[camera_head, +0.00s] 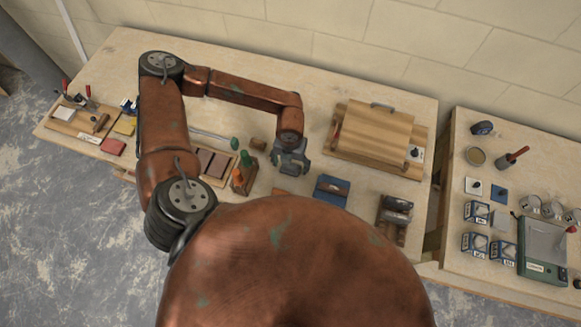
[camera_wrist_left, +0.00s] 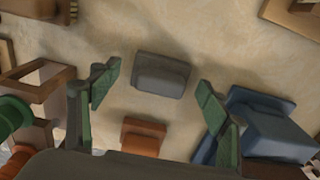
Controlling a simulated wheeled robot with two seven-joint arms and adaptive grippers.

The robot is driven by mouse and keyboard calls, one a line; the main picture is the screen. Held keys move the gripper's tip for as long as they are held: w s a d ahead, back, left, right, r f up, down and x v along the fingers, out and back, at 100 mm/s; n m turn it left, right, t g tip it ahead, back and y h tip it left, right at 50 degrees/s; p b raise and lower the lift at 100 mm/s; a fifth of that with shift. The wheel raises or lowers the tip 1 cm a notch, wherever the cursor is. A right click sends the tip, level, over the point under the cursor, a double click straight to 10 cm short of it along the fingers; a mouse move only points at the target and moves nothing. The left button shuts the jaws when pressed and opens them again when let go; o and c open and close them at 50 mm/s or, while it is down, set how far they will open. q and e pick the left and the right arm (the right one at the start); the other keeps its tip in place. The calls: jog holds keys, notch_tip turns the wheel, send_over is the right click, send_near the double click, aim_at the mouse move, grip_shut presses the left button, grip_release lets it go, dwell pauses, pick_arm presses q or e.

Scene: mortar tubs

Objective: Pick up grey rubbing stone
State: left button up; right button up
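The grey rubbing stone (camera_wrist_left: 161,75) lies on the pale wooden table in the left wrist view, a little beyond and between my left fingertips. In the head view I cannot make it out; my left gripper seems to cover it. My left gripper (camera_head: 290,166) points down above the table. In the left wrist view its two green-padded fingers (camera_wrist_left: 158,93) are spread wide, with nothing held between them. My right gripper is in neither view.
An orange block (camera_wrist_left: 143,137) lies close to the stone, and a blue block (camera_head: 332,188) stands to the right. A wooden holder (camera_head: 244,178) with green-handled tools is left of my gripper. A large wooden board (camera_head: 370,135) lies behind right. A second table (camera_head: 515,150) stands at right.

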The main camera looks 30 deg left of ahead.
pick_arm(q)
jog(key=c, duration=1.3)
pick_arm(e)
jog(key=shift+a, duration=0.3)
pick_arm(q)
jog(key=shift+r, duration=0.4)
notch_tip(320, 180, up, 2)
jog(key=shift+r, duration=0.1)
jog(key=s+d+r+b, duration=0.2)
jog(key=s+d+r, duration=0.4)
jog(key=s+r, duration=0.4)
jog(key=s, duration=0.2)
jog(key=shift+s, duration=0.35)
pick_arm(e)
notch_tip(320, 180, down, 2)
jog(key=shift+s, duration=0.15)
